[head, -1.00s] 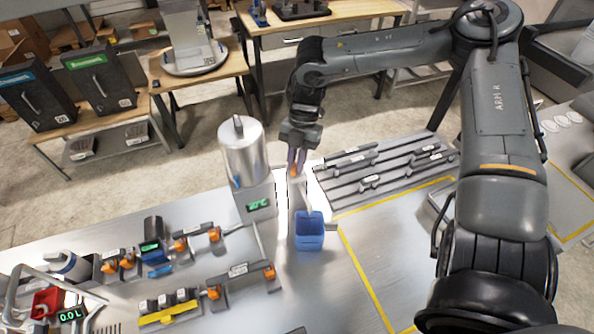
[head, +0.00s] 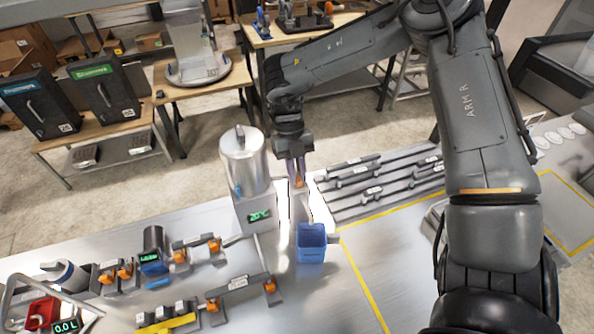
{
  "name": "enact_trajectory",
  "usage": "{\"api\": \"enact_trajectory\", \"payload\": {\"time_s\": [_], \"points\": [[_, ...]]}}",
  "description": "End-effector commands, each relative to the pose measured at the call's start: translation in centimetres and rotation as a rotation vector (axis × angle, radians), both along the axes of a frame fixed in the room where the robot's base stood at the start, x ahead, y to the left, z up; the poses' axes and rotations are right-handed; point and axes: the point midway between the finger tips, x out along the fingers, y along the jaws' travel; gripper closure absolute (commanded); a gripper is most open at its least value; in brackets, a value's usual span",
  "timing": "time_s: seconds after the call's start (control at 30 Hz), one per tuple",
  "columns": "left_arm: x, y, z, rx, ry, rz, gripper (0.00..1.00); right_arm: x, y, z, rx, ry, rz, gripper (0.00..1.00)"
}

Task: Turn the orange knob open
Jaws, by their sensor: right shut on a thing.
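An orange knob (head: 299,182) shows between the fingertips of my right gripper (head: 297,178). The gripper points down and is shut on the knob, at the top of a narrow pale post (head: 301,206). The fingers partly cover the knob, so its exact turn angle is hard to tell. A blue open container (head: 311,241) stands just in front of the post. My left gripper is not in view.
A metal tank (head: 245,163) on a base with a green display (head: 260,215) stands left of the post. Several small orange-valved fittings (head: 213,304) lie front left. A grey slotted rack (head: 375,190) is to the right. Table inside the yellow lines is partly clear.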

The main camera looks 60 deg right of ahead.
Motion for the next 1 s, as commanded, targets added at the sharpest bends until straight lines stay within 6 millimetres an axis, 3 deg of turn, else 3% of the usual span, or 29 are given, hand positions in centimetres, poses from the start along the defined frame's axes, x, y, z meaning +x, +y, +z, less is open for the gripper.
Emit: {"api": "enact_trajectory", "payload": {"time_s": [0.53, 0.57, 0.7, 1.0], "points": [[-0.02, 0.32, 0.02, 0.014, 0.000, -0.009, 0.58, 0.04, 0.03, 0.00, 0.000, -0.002, 0.030, 1.00], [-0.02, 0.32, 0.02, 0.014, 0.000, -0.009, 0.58, 0.04, 0.03, 0.00, 0.000, -0.002, 0.030, 0.82], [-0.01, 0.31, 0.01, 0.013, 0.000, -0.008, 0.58, 0.03, 0.02, 0.00, 0.000, -0.001, 0.029, 0.61], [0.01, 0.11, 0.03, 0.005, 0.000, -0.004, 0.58, 0.05, -0.01, 0.05, 0.000, -0.001, 0.027, 0.58]]}}
